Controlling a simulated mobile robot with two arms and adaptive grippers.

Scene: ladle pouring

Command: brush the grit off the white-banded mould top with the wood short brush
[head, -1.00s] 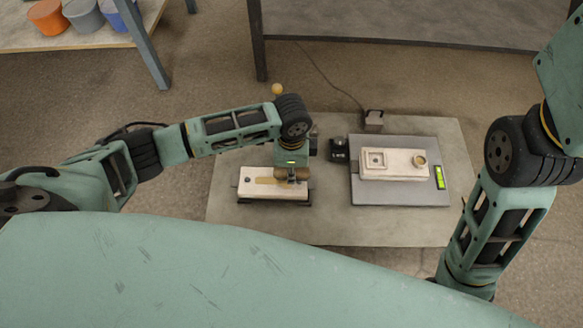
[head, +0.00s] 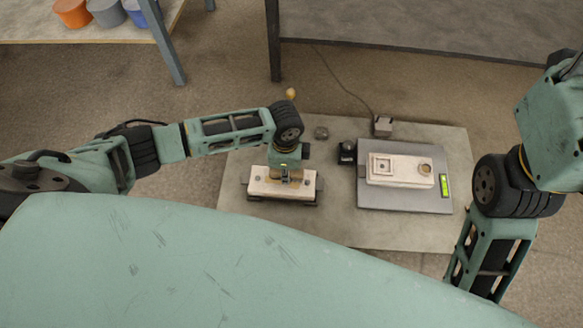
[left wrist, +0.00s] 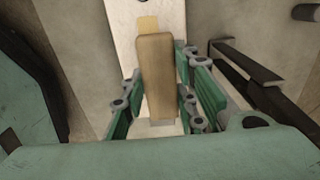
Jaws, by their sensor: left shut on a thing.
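My left gripper (head: 286,178) is shut on the wood short brush, a pale brown block (left wrist: 155,75) between its green fingers in the left wrist view. It holds the brush over the middle of a long cream mould top (head: 258,187) that lies in a dark cradle. The mould top runs below the brush in the left wrist view (left wrist: 120,40), where a tan patch of grit (left wrist: 148,23) shows beyond the brush. I cannot tell whether the bristles touch the surface. No white band is clear. My right arm shows at the right; its gripper is out of view.
A black device (head: 347,152) and a grey box (head: 382,127) stand nearby. The front of the grey slab (head: 330,230) is clear.

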